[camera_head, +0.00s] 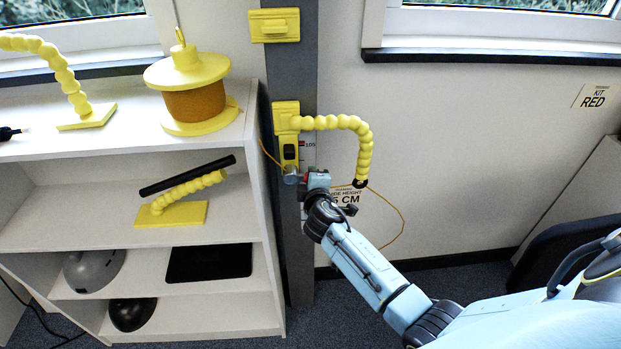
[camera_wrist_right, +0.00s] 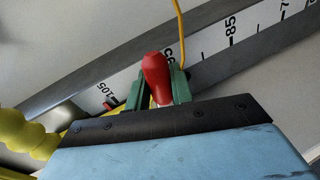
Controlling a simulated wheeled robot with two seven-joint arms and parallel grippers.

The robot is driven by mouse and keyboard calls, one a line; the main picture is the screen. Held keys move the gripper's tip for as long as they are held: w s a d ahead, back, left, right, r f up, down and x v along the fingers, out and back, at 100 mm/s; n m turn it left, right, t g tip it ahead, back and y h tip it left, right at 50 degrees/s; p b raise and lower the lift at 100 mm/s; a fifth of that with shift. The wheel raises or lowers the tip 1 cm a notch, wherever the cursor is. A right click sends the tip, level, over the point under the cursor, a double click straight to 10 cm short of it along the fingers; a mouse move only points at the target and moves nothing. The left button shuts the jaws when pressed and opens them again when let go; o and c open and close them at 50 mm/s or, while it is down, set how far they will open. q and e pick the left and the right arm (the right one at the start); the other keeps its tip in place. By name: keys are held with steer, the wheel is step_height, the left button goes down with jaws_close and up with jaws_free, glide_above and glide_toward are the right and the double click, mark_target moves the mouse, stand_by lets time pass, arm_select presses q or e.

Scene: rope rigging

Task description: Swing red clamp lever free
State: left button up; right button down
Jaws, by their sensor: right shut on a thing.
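The red clamp lever (camera_wrist_right: 156,72) stands between the two green fingers of my right gripper (camera_wrist_right: 158,88) in the wrist view, its rounded end rising above them. The fingers are shut on it. In the head view my right gripper (camera_head: 317,181) is at the post, just below the yellow clamp body (camera_head: 287,120); the lever is mostly hidden there by the gripper. A grey cylindrical knob (camera_head: 291,175) sits at the clamp's lower end. A yellow segmented arm (camera_head: 352,123) curves right from the clamp and down to a dark tip. My left gripper is not in view.
A grey post (camera_head: 290,75) carries a scale and a second yellow block (camera_head: 274,25). The shelf unit (camera_head: 240,290) stands close on the left, with a yellow spool (camera_head: 187,65) on top. A thin orange line (camera_head: 402,216) loops right of the post, before open wall.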

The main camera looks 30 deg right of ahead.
steer(key=c, duration=1.3)
jaws_free()
steer(key=shift+r, duration=0.1)
steer(key=p+v, duration=0.1)
steer(key=v, duration=1.2)
steer(key=shift+s+p, duration=0.15)
steer(key=shift+p, duration=0.15)
